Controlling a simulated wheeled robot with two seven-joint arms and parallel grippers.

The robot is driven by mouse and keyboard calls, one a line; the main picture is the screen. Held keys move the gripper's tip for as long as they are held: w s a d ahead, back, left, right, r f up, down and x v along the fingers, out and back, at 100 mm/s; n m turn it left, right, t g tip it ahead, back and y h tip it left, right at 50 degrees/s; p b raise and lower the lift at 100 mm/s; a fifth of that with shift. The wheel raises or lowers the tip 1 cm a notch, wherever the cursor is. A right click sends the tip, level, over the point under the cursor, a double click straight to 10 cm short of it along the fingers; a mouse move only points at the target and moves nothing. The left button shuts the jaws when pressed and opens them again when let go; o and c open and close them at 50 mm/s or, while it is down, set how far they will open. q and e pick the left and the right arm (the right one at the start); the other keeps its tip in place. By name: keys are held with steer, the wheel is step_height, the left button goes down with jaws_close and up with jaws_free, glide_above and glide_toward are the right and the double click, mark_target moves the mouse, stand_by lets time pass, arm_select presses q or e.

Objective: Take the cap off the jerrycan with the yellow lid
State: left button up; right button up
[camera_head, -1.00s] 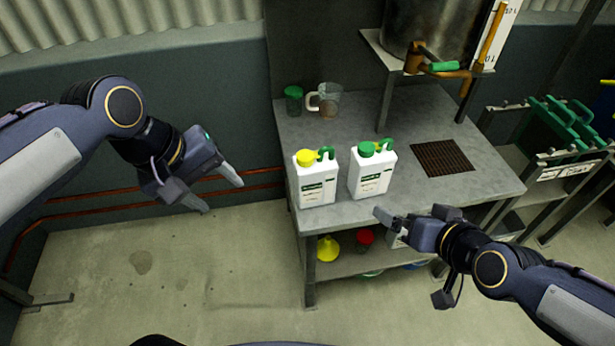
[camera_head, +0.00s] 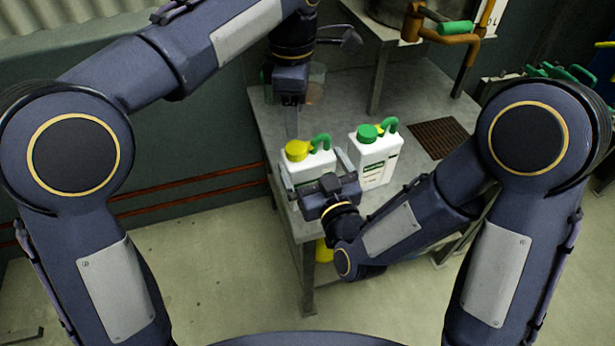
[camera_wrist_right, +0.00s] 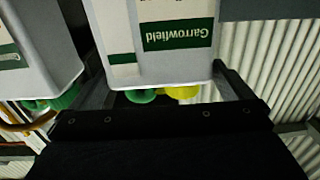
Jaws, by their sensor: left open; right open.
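The white jerrycan (camera_head: 318,166) with the yellow lid (camera_head: 296,150) stands upright near the table's front left. My right gripper (camera_head: 313,165) is open at its front, one finger along each side of the can. The right wrist view shows the can's body (camera_wrist_right: 150,65) upside down between the fingers, with the yellow lid (camera_wrist_right: 183,92) and green handle (camera_wrist_right: 140,96) beyond. I cannot tell whether the fingers touch it. My left gripper (camera_head: 292,124) is open, pointing down behind and above the yellow lid; only one finger shows clearly.
A second white jerrycan (camera_head: 376,162) with a green lid (camera_head: 368,133) stands close on the right and also shows in the right wrist view (camera_wrist_right: 38,45). A brown grate (camera_head: 438,137) lies further right on the grey table (camera_head: 345,95). A clear jug (camera_head: 314,85) is partly hidden behind my left gripper.

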mark_target(307, 153)
steer(key=shift+x, duration=2)
steer(key=shift+c, duration=0.4)
